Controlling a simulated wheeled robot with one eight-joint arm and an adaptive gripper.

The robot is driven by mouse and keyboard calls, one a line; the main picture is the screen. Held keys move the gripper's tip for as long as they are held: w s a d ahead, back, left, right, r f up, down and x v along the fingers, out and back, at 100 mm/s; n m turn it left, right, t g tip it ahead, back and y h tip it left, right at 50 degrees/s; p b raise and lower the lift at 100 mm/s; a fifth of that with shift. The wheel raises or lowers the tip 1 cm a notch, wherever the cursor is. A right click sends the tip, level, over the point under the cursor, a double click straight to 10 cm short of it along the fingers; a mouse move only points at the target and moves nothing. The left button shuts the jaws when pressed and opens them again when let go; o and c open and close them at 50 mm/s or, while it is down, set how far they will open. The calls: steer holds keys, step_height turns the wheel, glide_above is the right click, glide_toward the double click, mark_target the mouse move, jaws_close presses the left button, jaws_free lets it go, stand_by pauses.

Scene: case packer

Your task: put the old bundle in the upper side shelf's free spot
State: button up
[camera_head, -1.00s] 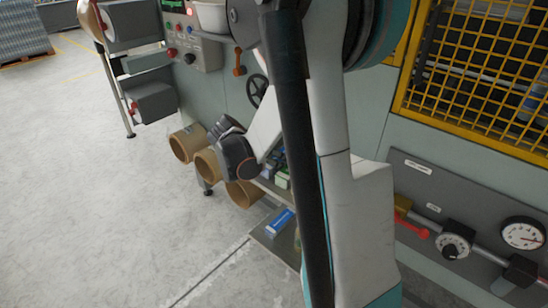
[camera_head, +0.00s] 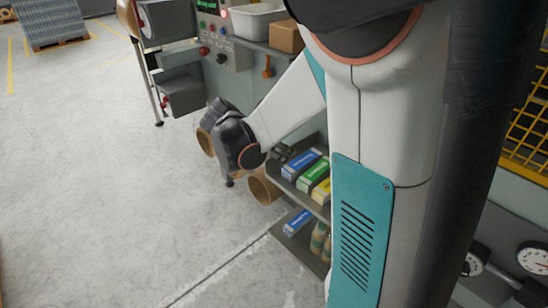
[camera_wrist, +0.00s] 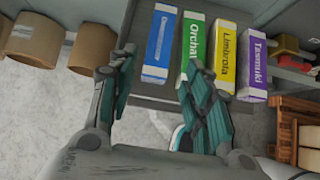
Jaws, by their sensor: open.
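The upper side shelf shows in the wrist view (camera_wrist: 160,103) with a row of labelled cartons: a blue-and-white carton (camera_wrist: 162,47), a green "Orchar…" carton (camera_wrist: 194,50), a yellow "Limbrota" carton (camera_wrist: 226,57) and a purple "Tasmuki" carton (camera_wrist: 257,63). A bare strip of shelf lies left of the blue carton. I cannot tell which thing is the old bundle. My gripper (camera_wrist: 157,72) is open and empty, its fingers over the shelf's front edge, close to the blue and green cartons. In the head view my wrist hides the fingers.
A lower shelf (camera_head: 279,231) holds another blue carton (camera_head: 298,222) and bottles (camera_head: 319,239). Brown rolls (camera_head: 263,188) stand left of the shelves. A brown box (camera_head: 286,37) and a white tub (camera_head: 257,20) sit above. Open floor lies left.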

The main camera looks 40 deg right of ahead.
steer(key=s+a+r+m+t+y, duration=0.2)
steer(key=s+a+m+y, duration=0.1)
steer(key=a+m, duration=0.3)
steer(key=s+a+r+m+t+y, duration=0.2)
steer(key=s+a+m, duration=0.4)
steer(key=a, duration=0.3)
steer(key=s+a+r+m+t+y, duration=0.2)
steer(key=s+a+m+y, duration=0.2)
steer(key=a+m, duration=0.2)
steer(key=shift+s+a+r+m, duration=0.3)
steer(key=shift+a+m, duration=0.1)
steer(key=shift+a, duration=0.4)
steer(key=shift+f, duration=0.1)
steer(key=shift+c, duration=0.2)
